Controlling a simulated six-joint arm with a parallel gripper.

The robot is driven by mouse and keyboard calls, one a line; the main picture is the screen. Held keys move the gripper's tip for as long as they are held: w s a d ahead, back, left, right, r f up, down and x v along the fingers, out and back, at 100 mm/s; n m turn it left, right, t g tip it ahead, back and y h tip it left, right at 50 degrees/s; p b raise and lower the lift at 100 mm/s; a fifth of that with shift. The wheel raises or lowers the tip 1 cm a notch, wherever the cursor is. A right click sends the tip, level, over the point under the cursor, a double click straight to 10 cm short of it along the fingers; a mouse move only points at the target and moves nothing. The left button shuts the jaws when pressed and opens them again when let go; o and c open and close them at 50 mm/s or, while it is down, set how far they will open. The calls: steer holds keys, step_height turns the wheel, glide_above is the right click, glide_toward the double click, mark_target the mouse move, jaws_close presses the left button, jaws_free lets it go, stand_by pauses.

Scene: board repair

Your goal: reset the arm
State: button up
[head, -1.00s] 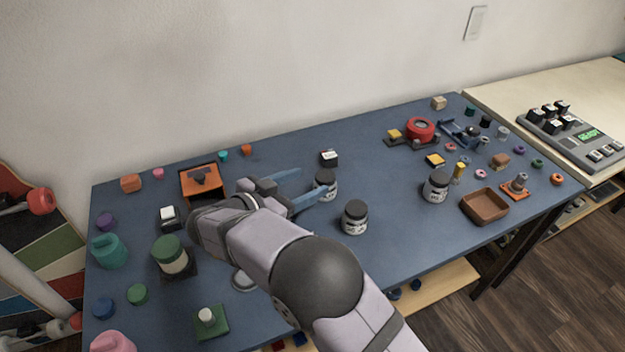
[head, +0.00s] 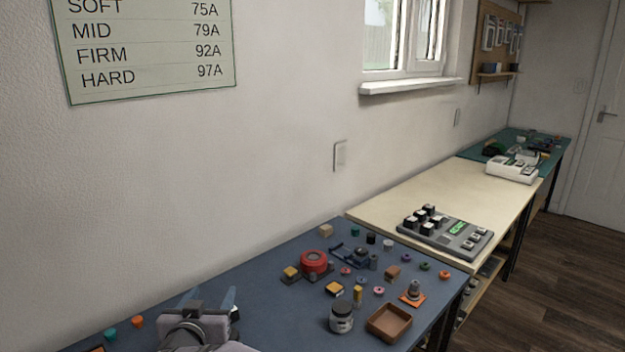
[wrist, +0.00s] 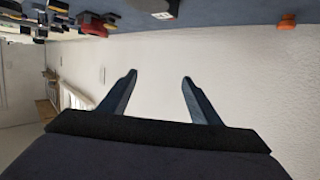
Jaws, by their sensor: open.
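My gripper (head: 213,299) is at the bottom left of the head view, above the blue table (head: 262,287), with its blue fingers pointing up and away from me. In the wrist view my gripper (wrist: 158,84) shows two fingers spread apart with nothing between them. The wrist view looks toward the bare wall, with the table along its top edge. Most of my arm lies below the head view's lower edge.
On the table's right part are a jar (head: 341,317), a brown tray (head: 389,322), a red round part (head: 314,262) and several small wheels and blocks. A cream bench (head: 400,203) beyond holds a grey keyed device (head: 446,234). A wall chart (head: 150,45) hangs left.

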steer(key=s+d+f+n+g, duration=0.2)
steer(key=s+d, duration=0.4)
steer(key=d, duration=0.3)
steer(key=s+d+f+n+g, duration=0.2)
steer(key=s+d+f+g, duration=0.3)
steer(key=d, duration=0.5)
steer(key=s+d+f+n+g, duration=0.1)
steer(key=s+d+f+g, duration=0.3)
steer(key=d, duration=0.5)
steer(key=shift+s+d+f+n+g+y, duration=0.1)
steer(key=shift+s+n+g+y, duration=0.1)
steer(key=shift+s, duration=0.45)
steer(key=shift+s+d+f+n+g+y, duration=0.1)
steer(key=shift+s+n+y, duration=0.1)
steer(key=shift+s, duration=0.45)
steer(key=s+d+f+m+g+h+b, duration=0.2)
steer(key=s+d+f+m+g+b, duration=0.3)
steer(key=s+d, duration=0.6)
step_height(320, 180, up, 19)
steer(key=a+m+t+p, duration=0.1)
steer(key=p, duration=2)
steer(key=shift+s+f+t, duration=0.15)
steer(key=shift+s+t, duration=0.15)
steer(key=shift+s, duration=0.05)
steer(key=shift+o, duration=0.5)
